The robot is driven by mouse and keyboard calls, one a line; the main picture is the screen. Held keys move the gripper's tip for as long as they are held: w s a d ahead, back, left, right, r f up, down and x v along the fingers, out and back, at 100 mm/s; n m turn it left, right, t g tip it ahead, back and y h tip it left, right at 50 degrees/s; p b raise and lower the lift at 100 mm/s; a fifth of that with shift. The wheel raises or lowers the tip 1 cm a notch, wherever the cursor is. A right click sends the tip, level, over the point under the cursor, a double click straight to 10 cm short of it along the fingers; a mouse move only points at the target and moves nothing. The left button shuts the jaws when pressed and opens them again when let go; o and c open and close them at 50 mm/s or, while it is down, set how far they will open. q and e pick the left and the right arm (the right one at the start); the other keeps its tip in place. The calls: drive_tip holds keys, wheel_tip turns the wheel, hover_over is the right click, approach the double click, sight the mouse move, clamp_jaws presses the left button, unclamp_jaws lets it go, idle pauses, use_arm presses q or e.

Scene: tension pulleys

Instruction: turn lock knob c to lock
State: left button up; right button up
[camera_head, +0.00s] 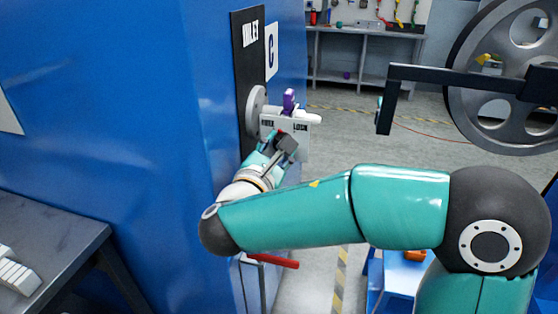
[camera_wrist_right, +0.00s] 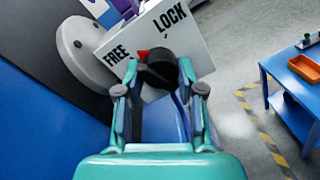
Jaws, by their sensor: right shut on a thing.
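Lock knob c is a black knob with a red pointer mark, seen in the right wrist view (camera_wrist_right: 162,68). It sits on a white plate (camera_wrist_right: 193,47) lettered FREE and LOCK. The red mark is on the FREE side of the knob. My right gripper (camera_wrist_right: 160,80) is shut on the knob, with one finger on each side. In the head view, my right gripper (camera_head: 279,145) reaches the plate (camera_head: 303,146) below a blue-and-white "C" sign (camera_head: 271,51); the knob is partly hidden there. My left gripper is not in view.
A grey disc (camera_head: 256,111) and a purple part (camera_head: 289,101) are beside the plate. The tall blue cabinet (camera_head: 110,90) stands close on the left. A large spoked wheel (camera_head: 467,65) with a black bracket is at the right. A red bar (camera_head: 274,261) sticks out below my arm.

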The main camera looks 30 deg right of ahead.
drive_tip(key=m+b, duration=0.3)
drive_tip(key=b, duration=0.1)
drive_tip(key=m+b, duration=0.4)
drive_tip(key=b, duration=0.1)
drive_tip(key=m+b, duration=0.3)
drive_tip(key=b, duration=0.1)
drive_tip(key=shift+s+f+y, duration=0.1)
drive_tip(key=shift+f+y, duration=0.15)
drive_tip(key=shift+y, duration=0.05)
drive_tip(key=shift+r+m+b, duration=0.1)
drive_tip(key=shift+m+b, duration=1.55)
drive_tip(key=shift+m, duration=0.05)
drive_tip(key=o, duration=1.1)
drive_tip(key=shift+d+r, duration=0.1)
drive_tip(key=shift+o, duration=0.2)
